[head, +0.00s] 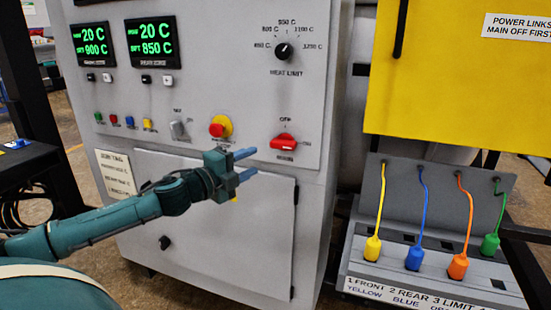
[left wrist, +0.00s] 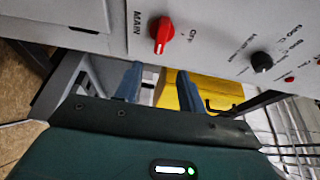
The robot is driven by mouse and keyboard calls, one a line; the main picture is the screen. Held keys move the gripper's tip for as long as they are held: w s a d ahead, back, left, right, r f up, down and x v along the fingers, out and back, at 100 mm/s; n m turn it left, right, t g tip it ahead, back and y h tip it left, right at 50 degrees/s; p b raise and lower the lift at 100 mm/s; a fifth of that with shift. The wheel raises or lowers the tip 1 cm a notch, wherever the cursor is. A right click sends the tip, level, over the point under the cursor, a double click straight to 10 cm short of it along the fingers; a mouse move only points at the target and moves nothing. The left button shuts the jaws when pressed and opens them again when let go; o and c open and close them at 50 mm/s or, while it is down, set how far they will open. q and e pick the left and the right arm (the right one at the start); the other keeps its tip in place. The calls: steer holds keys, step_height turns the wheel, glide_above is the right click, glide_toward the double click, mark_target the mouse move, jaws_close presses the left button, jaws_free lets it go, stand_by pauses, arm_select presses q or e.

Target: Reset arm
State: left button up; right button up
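My left gripper (head: 254,161) is in front of the grey furnace cabinet (head: 310,60), below and left of the red main switch (head: 283,141). Its two blue fingers are apart with nothing between them, also in the left wrist view (left wrist: 157,78). The red main switch shows in the left wrist view (left wrist: 160,35) beyond the fingertips, with the words MAIN and OFF beside it. The gripper looks clear of the switch. My right gripper is in neither view.
The cabinet bears a red stop button (head: 218,128), a black heat limit knob (head: 283,51) and two displays reading 20 C, set to 900 C (head: 93,41) and 850 C (head: 154,41). At right are a yellow panel (head: 460,90) and a grey link box (head: 440,195) with coloured plugs.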

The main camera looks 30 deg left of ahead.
arm_select(q)
steer(key=s+d+f+n+g, duration=0.1)
steer(key=s+d+f+n, duration=0.2)
steer(key=f, duration=0.5)
steer(key=s+d+f+n+g, duration=0.1)
steer(key=s+d+f+n, duration=0.25)
steer(key=f, duration=0.35)
steer(key=s+d+f+n+g, duration=0.2)
steer(key=s+d+f, duration=0.1)
steer(key=f, duration=0.5)
steer(key=s+d+f+n+g, duration=0.1)
steer(key=s+d+f+n, duration=0.3)
steer(key=s+d, duration=0.3)
steer(key=s+d+f+n+g, duration=0.2)
steer(key=s+d+f+n, duration=0.2)
steer(key=d, duration=0.7)
step_height(320, 180, down, 2)
steer(key=s, duration=0.2)
steer(key=shift+s+f+h, duration=0.2)
steer(key=shift+s+h, duration=0.1)
steer(key=shift+s, duration=0.1)
steer(key=shift+n, duration=0.25)
